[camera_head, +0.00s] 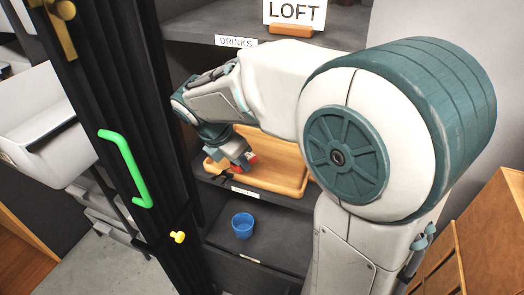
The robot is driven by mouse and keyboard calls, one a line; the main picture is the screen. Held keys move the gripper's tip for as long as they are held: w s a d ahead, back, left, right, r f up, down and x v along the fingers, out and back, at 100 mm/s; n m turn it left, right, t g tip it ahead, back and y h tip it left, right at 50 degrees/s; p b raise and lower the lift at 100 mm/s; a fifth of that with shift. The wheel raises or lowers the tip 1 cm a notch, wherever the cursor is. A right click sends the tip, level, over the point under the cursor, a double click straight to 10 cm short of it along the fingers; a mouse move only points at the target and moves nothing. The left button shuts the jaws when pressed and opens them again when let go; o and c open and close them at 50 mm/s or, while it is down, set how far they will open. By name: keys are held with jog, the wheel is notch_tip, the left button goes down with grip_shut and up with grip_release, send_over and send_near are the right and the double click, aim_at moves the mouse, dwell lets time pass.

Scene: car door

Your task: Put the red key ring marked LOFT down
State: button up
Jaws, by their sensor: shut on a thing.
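My gripper (241,160) points down over a wooden tray on a middle shelf. It is shut on a small red thing, the red key ring (253,158), of which only a little shows; any marking on it is too small to read. The wooden tray (285,185) lies on the shelf under and behind the gripper, partly hidden by my arm. I cannot tell whether the key ring touches the tray. A white card reading LOFT (296,12) stands in a wooden holder on the upper shelf.
A label reading DRINKS (236,41) is on the upper shelf's front edge. A blue cup (242,225) stands on the lower shelf. A dark folding door with a green handle (127,168) is at the left. A wooden cabinet (490,240) is at the right.

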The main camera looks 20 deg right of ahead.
send_over(266, 159)
jog(key=s+a, duration=0.1)
jog(key=a, duration=0.1)
jog(key=shift+s+p, duration=0.1)
jog(key=shift+p, duration=0.2)
jog(key=shift+d+f, duration=0.2)
jog(key=shift+f, duration=0.7)
jog(key=shift+d+f, duration=0.15)
jog(key=shift+f, duration=0.7)
jog(key=shift+f, duration=0.2)
jog(key=o, duration=1)
